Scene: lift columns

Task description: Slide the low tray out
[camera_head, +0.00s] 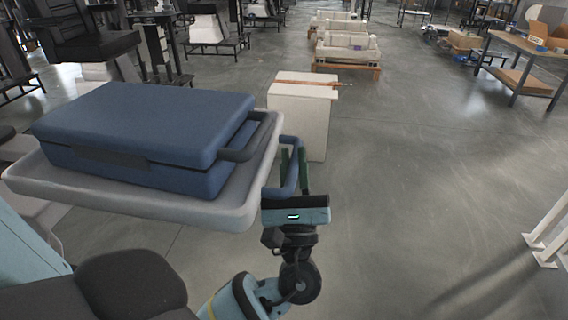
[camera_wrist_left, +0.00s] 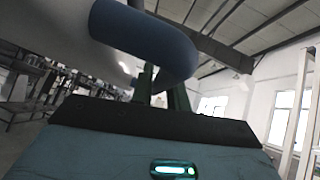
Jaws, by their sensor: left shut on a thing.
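A light grey tray (camera_head: 238,207) with a raised rim spans the left of the head view, and a blue case (camera_head: 150,120) with a dark handle lies on it. A blue loop handle (camera_head: 297,146) sticks out from the tray's right side. My left gripper (camera_head: 292,172) is shut on this handle, its green fingers upright around it. In the left wrist view, the handle (camera_wrist_left: 135,32) curves across the top, with the gripper fingers (camera_wrist_left: 162,88) against it. What supports the tray is mostly hidden beneath it. My right gripper is not in view.
A white box (camera_head: 308,115) with an orange strip on top stands just behind the handle. The floor (camera_head: 420,200) to the right is open. A white railing (camera_head: 552,235) stands at the right edge, and a workbench (camera_head: 520,60) is farther back.

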